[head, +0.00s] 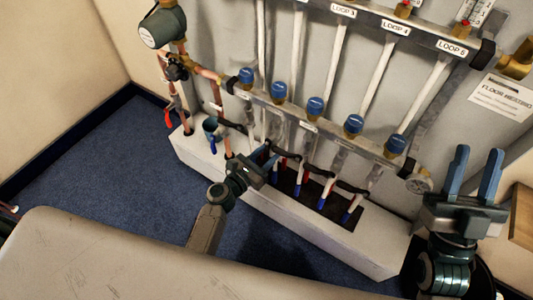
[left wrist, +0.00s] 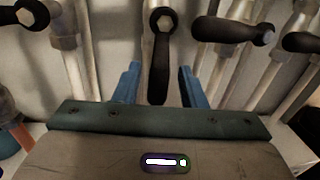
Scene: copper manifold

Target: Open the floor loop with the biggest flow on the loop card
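The manifold's lower bar (head: 300,122) carries several blue caps (head: 315,106), with black lever handles (head: 320,171) on the pipes below. The upper bar has flow meters (head: 472,18) and tags, with LOOP 3, LOOP 4 and LOOP 5 legible. My left gripper (head: 268,163) is at a lever on the left part of the row. In the left wrist view my left gripper (left wrist: 157,85) is open, with a downward-pointing black lever (left wrist: 160,55) between its blue fingers; contact is not clear. Neighbouring levers (left wrist: 232,30) lie sideways. My right gripper (head: 474,172) is open and empty.
A white card headed FLOOR HEATING (head: 502,97) is on the wall at right; its small print is unreadable. A white box (head: 300,222) encloses the pipe ends. A red-handled valve (head: 168,118) and a grey pump (head: 162,27) are at left. Blue carpet (head: 110,200) is clear.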

